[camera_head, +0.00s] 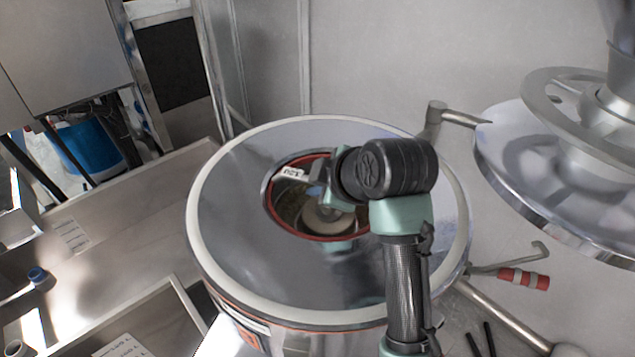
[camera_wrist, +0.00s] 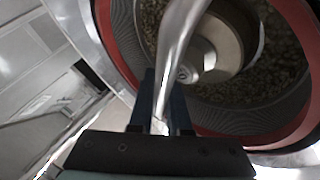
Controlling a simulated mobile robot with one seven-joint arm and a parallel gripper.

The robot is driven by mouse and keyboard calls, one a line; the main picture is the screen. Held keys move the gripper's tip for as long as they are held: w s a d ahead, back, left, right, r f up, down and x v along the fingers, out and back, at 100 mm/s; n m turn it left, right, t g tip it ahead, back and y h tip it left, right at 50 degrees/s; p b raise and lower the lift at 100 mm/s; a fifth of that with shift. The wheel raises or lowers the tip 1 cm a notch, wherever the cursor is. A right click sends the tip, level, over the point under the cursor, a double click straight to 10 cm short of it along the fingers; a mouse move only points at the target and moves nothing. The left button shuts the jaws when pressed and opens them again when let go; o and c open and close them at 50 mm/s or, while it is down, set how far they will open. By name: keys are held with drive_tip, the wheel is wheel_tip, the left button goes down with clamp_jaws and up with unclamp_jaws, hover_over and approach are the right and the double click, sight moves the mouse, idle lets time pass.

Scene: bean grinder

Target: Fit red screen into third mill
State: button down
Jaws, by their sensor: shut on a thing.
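The mill (camera_head: 230,245) is a large drum with a flat shiny metal top, a pale rim and a round opening. The red screen (camera_head: 300,237) shows as a red ring inside that opening. In the wrist view the red screen (camera_wrist: 292,18) has a grey mesh band inside its red rim, with dark granular material and a metal hub (camera_wrist: 215,45) within. My gripper (camera_wrist: 163,100) is shut on a shiny curved metal bar (camera_wrist: 178,45). I cannot tell whether the bar belongs to the screen. My arm hides the opening's right side and how fully the screen is seated.
A metal machine with wide discs (camera_head: 575,165) stands at the right. A red-handled rod (camera_head: 522,278) sticks out beside the mill. Metal counters (camera_head: 110,230) lie at the left, with a blue container (camera_head: 88,150) behind. A wall is close behind the mill.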

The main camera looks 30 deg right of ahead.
wheel_tip(320, 180, up, 7)
drive_tip(key=p, duration=0.6)
idle(1.1)
idle(1.6)
drive_tip(key=shift+f+b, duration=2.25)
drive_tip(key=shift+f, duration=1.35)
